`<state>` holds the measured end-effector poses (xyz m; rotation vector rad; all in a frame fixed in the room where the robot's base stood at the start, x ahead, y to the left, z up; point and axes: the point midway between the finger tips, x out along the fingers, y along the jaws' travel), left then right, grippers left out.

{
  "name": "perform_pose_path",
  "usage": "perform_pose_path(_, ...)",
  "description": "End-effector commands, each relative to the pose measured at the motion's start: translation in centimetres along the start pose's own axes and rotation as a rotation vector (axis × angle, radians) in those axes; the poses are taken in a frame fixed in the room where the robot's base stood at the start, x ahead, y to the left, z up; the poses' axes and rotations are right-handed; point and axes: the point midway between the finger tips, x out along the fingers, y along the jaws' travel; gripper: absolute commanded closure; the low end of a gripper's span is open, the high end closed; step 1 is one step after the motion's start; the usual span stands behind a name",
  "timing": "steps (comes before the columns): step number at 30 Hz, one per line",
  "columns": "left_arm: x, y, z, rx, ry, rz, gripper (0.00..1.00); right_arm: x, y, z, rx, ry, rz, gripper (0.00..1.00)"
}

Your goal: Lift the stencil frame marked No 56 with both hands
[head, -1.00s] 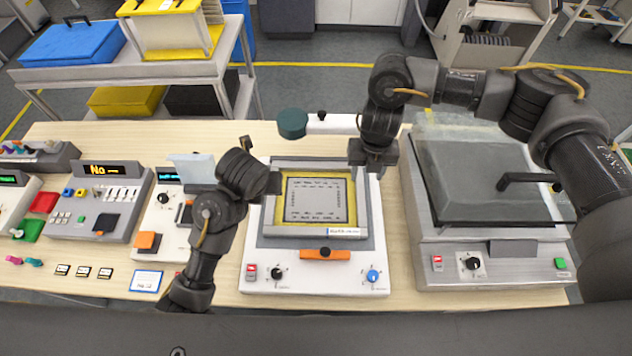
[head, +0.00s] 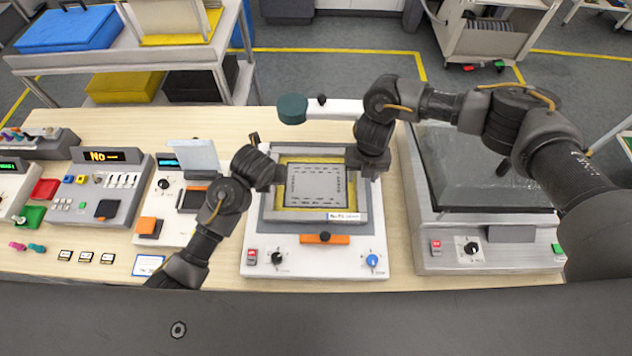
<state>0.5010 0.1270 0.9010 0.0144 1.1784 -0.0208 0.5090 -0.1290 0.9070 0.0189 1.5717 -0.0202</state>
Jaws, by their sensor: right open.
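The stencil frame (head: 300,215) is a grey rectangular frame with a yellow inner border and a grey sheet (head: 317,186). It lies on the white printer unit (head: 280,244) in the middle of the table. Its front label (head: 343,217) is too small to read surely. My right gripper (head: 370,170) is open at the frame's right edge. My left gripper (head: 276,178) is at the frame's left edge; its fingers are partly hidden, so I cannot tell how its jaws stand. I cannot tell whether either gripper touches the frame.
A grey machine with a glassy lid (head: 475,180) stands close on the right. A white unit with an open flap (head: 198,157) and a control box (head: 125,176) stand on the left. A teal round knob (head: 292,109) is behind the frame. A trolley (head: 150,62) stands beyond.

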Motion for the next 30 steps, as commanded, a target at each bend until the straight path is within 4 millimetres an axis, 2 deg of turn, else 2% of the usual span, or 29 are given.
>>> perform_pose_path(6, 1.8, 0.0, 0.0, 0.001, 0.0, 0.0, 0.52, 1.8, 0.0, 0.0, -0.001, 0.0, -0.001, 0.52)
perform_pose_path(17, 2.1, 0.0, 0.0, 0.0, -0.001, -0.001, 0.52, 2.1, 0.0, 0.0, -0.001, -0.001, 0.0, 0.52)
perform_pose_path(28, 2.1, -0.1, 0.0, 0.0, -0.001, -0.001, 0.99, 2.1, 0.0, 0.0, -0.001, -0.001, 0.0, 0.99)
perform_pose_path(30, 2.1, 0.0, 0.0, 0.0, -0.001, -0.001, 1.0, 2.1, 0.0, 0.0, -0.001, -0.001, 0.0, 1.0)
